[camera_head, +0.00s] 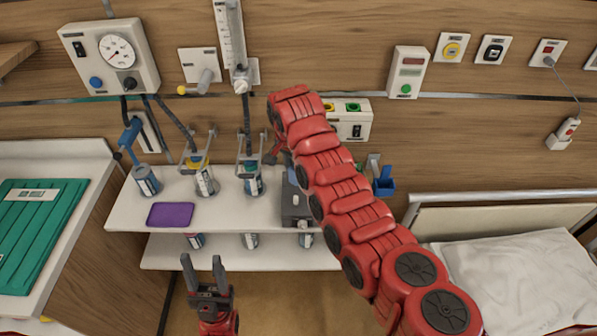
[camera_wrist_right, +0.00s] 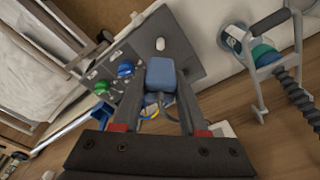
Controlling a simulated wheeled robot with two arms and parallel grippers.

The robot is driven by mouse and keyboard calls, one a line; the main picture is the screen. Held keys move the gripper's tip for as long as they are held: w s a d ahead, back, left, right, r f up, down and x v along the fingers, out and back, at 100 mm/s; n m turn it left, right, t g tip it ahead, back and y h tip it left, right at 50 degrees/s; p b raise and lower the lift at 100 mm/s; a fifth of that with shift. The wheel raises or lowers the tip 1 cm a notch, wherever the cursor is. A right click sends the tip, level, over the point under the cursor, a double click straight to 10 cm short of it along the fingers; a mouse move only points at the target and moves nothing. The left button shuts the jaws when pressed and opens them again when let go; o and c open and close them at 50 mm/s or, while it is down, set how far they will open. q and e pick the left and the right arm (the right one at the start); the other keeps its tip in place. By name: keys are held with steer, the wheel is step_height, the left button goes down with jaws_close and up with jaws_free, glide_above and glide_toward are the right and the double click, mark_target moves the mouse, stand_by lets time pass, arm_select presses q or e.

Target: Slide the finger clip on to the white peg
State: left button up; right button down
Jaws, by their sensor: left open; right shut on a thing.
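The finger clip (camera_wrist_right: 161,75) is a small blue-grey block with a cable at its near end. My right gripper (camera_wrist_right: 162,82) is shut on it, one dark finger on each side. The white peg (camera_wrist_right: 160,44) stands out from a dark grey device just beyond the clip, roughly in line with it in the right wrist view. The peg's tip shows uncovered; I cannot tell how large the gap is. My left gripper (camera_head: 205,271) is open and empty, low in front of the shelf.
The grey device (camera_head: 297,202) stands on the white shelf (camera_head: 125,212). Its panel has green (camera_wrist_right: 101,87) and blue (camera_wrist_right: 125,68) knobs. Several canisters, one (camera_head: 253,184) near the device, and a purple pad (camera_head: 170,214) share the shelf. A bed (camera_head: 520,270) lies at right.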

mark_target(295, 185)
steer(key=shift+f, duration=2.95)
steer(key=shift+f, duration=0.1)
steer(key=shift+f+b, duration=0.2)
steer(key=shift+b, duration=0.75)
steer(key=shift+b, duration=0.3)
